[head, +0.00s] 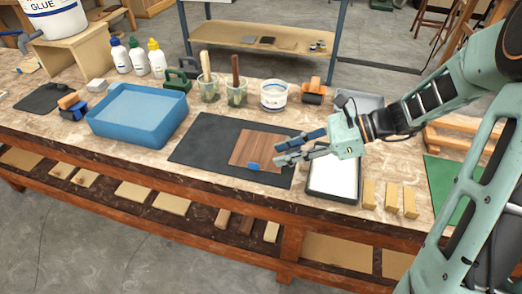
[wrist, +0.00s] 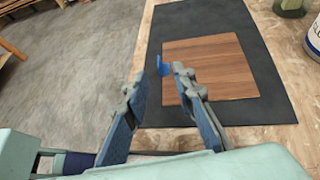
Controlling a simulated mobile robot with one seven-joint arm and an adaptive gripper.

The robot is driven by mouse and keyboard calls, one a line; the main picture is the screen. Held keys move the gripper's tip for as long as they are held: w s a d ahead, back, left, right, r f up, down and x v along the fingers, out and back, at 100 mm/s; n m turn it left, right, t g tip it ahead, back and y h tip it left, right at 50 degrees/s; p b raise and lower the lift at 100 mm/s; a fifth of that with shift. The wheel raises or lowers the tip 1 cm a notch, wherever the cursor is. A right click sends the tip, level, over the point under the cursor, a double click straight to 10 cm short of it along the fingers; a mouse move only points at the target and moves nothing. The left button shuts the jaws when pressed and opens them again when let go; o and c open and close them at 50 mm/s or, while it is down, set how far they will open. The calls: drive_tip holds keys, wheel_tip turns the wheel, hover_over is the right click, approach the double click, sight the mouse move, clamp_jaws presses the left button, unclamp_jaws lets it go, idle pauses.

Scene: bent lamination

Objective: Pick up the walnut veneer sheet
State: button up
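The walnut veneer sheet (head: 255,147) is a thin brown square lying flat on a dark mat (head: 200,143) on the workbench. It also shows in the wrist view (wrist: 215,65). A small blue tab (wrist: 163,67) sits at the sheet's edge; it shows in the head view (head: 254,166) at the sheet's front edge. My gripper (head: 276,147) is open and empty, with its fingers spread. In the wrist view my gripper (wrist: 158,80) has its fingertips close to the blue tab, one on each side. I cannot tell whether a fingertip touches the sheet.
A blue tub (head: 138,116) stands left of the mat. A white-filled tray (head: 334,176) lies right of it, with wooden blocks (head: 390,197) beyond. Cups (head: 237,93) and a white bucket (head: 274,96) stand behind the mat. The mat's left part is bare.

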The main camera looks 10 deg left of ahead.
sight(263, 169)
drive_tip(key=x, duration=0.3)
drive_tip(key=b+x, duration=0.1)
drive_tip(key=x, duration=0.2)
drive_tip(key=shift+s+a+f, duration=0.2)
drive_tip(key=shift+s+f, duration=0.05)
drive_tip(key=shift+f, duration=0.2)
clamp_jaws()
